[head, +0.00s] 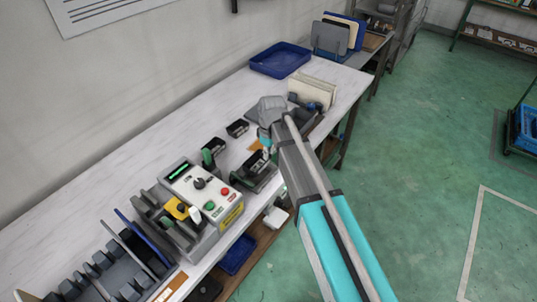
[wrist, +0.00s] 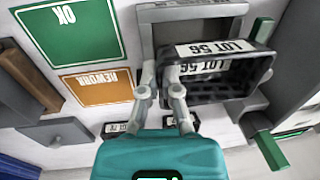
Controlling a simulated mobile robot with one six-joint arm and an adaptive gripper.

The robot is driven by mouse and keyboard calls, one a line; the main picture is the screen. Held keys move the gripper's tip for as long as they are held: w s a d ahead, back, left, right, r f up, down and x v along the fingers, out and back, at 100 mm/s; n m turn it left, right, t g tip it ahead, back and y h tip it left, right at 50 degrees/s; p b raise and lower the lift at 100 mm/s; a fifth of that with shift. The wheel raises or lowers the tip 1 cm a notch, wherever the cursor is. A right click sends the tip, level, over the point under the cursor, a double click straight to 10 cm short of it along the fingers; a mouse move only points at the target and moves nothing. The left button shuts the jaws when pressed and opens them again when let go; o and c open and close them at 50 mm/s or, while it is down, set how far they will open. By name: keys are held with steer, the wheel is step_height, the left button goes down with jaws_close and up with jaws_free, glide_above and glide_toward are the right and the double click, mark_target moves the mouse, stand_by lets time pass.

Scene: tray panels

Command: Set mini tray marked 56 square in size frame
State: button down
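The black mini tray (wrist: 235,85) carries white labels reading LOT 56. In the wrist view it is right of centre, slightly turned against the grey size frame (wrist: 147,30) around and beneath it. My gripper (wrist: 160,72) has its two fingers close together at the tray's left wall, and appears shut on that wall. In the head view my gripper (head: 266,147) is over the dark tray and frame (head: 258,178) at the bench's front edge. The tray hides much of the frame's inside, so I cannot tell whether it is seated.
Two small black trays (head: 237,128) (head: 214,146) stand behind. A green OK field (wrist: 70,30) and an orange REWORK field (wrist: 100,86) lie left in the wrist view. A control box (head: 205,190) is left of the frame. A blue tray (head: 280,60) stands farther back.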

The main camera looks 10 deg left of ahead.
mark_target(267, 171)
steer(key=shift+f+b, duration=2.05)
steer(key=shift+f, duration=0.15)
steer(key=shift+s+d+f, duration=0.1)
steer(key=shift+s+d, duration=0.1)
steer(key=shift+s, duration=0.05)
steer(key=shift+w, duration=0.1)
steer(key=c, duration=0.9)
jaws_free()
steer(key=shift+o, duration=0.9)
steer(key=shift+w+a+f, duration=0.1)
steer(key=shift+w, duration=0.1)
